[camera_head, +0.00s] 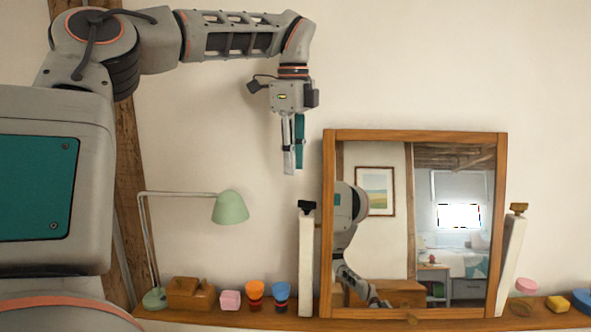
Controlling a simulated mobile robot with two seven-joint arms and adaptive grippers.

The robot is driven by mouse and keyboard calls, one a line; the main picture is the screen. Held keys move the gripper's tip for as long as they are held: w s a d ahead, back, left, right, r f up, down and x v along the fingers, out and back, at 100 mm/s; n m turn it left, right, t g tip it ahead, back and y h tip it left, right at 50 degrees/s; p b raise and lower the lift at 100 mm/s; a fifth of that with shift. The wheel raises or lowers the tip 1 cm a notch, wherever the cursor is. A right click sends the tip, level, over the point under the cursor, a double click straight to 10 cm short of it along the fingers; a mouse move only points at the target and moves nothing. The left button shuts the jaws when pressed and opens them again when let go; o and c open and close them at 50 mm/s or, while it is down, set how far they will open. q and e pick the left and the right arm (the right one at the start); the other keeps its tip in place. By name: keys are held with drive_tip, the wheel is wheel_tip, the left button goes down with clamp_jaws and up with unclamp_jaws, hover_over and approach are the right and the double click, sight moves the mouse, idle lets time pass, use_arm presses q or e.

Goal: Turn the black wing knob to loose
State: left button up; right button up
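The black wing knob (307,206) sits on top of the white post (306,262) at the left side of the wood-framed mirror (415,135). A brown wing knob (518,209) sits on the tilted white post (510,265) at the mirror's right side. My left gripper (294,170) points down in front of the wall, above and slightly left of the black knob, apart from it. Its grey and teal fingers appear close together with nothing seen between them. Whether they are open or shut is unclear. My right gripper is not directly in view.
The wooden shelf (400,322) holds a green lamp (230,207), a wooden box (191,294), a pink block (230,300), an orange cup (255,290) and a blue cup (281,291). A yellow block (558,304) lies at the right. The wall above the mirror is clear.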

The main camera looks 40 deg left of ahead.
sight(307, 208)
use_arm(q)
drive_tip(key=shift+w+a+f+n+g+p, duration=0.15)
drive_tip(key=shift+w+f+n+p, duration=0.15)
drive_tip(key=shift+w, duration=0.2)
drive_tip(key=shift+w+a+f+n+g+p, duration=0.1)
drive_tip(key=shift+w+n+g+p, duration=0.1)
drive_tip(key=shift+w+n, duration=0.25)
drive_tip(key=shift+f, duration=0.25)
drive_tip(key=shift+d+f, duration=0.1)
drive_tip(key=shift+f, duration=3.7)
clamp_jaws()
